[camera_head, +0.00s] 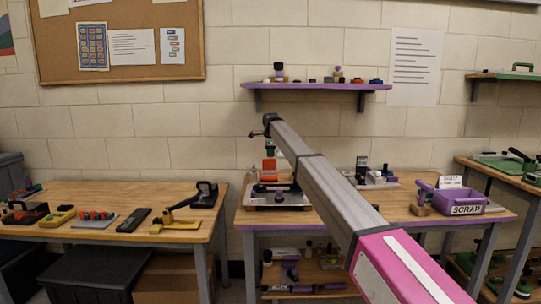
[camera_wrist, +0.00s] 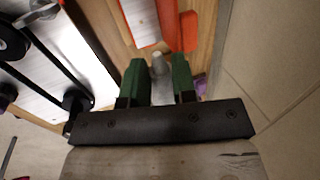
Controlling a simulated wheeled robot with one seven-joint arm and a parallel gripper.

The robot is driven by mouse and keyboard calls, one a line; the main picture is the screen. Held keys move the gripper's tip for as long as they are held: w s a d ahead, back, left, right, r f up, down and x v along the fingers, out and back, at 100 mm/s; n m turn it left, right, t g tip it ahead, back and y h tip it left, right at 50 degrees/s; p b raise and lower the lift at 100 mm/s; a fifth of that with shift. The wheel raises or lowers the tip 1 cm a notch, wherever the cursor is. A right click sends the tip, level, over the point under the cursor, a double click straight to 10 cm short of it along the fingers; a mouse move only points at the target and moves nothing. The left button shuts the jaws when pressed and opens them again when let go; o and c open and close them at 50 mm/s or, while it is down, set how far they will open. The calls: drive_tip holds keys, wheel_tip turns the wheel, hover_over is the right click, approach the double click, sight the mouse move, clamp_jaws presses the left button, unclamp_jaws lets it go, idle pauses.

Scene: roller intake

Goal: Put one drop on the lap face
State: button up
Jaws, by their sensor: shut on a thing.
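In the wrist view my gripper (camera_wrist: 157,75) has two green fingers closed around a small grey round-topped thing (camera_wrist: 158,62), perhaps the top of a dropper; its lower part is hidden. In the head view my gripper (camera_head: 270,142) points down over the left half of the purple-edged bench, above an orange thing (camera_head: 269,164). Orange (camera_wrist: 188,30) also shows just beyond the fingers in the wrist view. A grey metal plate device (camera_head: 262,200) lies on the bench below. Its bright plate (camera_wrist: 75,45) lies left of the fingers. I cannot tell which surface is the lap face.
A purple SCRAP bin (camera_head: 466,208) stands at the right of the bench (camera_head: 400,212). A small grey fixture (camera_head: 375,178) stands behind my arm. A left table (camera_head: 100,192) holds several tools. A purple shelf (camera_head: 315,86) hangs on the wall above.

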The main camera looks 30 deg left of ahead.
drive_tip(key=shift+o, duration=0.2)
drive_tip(key=shift+c, duration=0.7)
drive_tip(key=shift+w+d+r+g+y, duration=0.15)
drive_tip(key=shift+r+g+y, duration=0.15)
drive_tip(key=shift+y, duration=0.3)
drive_tip(key=g+y, duration=0.1)
drive_tip(key=y, duration=0.1)
drive_tip(key=r+g+y, duration=0.1)
drive_tip(key=shift+r+m+y, duration=0.25)
drive_tip(key=shift+m+y, duration=0.15)
drive_tip(key=shift+r+g+y, duration=0.35)
drive_tip(key=shift+g+y, duration=0.25)
drive_tip(key=shift+y, duration=0.4)
drive_tip(key=shift+r+m+g+y, duration=0.25)
drive_tip(key=shift+r+g+y, duration=0.1)
drive_tip(key=shift+y, duration=0.4)
drive_tip(key=shift+r+m+g+y, duration=0.25)
drive_tip(key=shift+r+y, duration=0.05)
drive_tip(key=shift+y, duration=0.45)
